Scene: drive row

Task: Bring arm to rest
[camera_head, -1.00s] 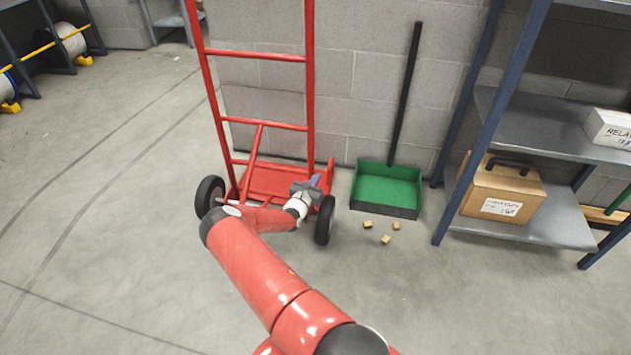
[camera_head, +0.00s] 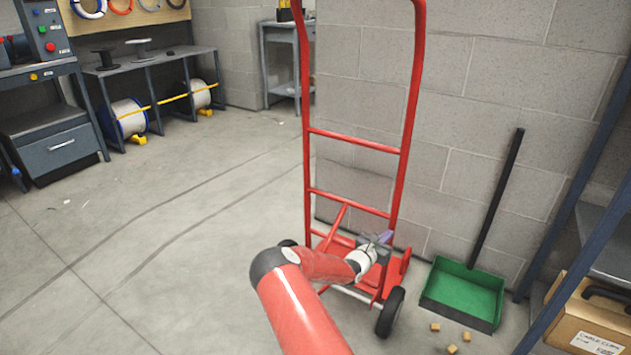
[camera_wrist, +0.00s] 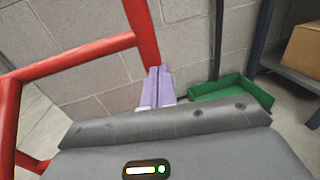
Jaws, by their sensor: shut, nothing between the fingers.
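My arm is red and reaches forward from the bottom of the head view. My gripper (camera_head: 387,237) is at its end, in front of the lower part of the red hand truck (camera_head: 356,144). In the wrist view my gripper (camera_wrist: 158,74) shows two pale purple fingers side by side, shut and with nothing between them. The hand truck's red frame (camera_wrist: 145,35) crosses the wrist view at the left and upper middle. Whether the gripper touches the truck I cannot tell.
A green dustpan (camera_head: 463,292) with a black handle stands by the wall, with small tan blocks (camera_head: 452,348) before it. A shelf holds a cardboard box (camera_head: 590,320) at right. A workbench (camera_head: 140,62) stands at back left. Open floor (camera_head: 150,230) lies left.

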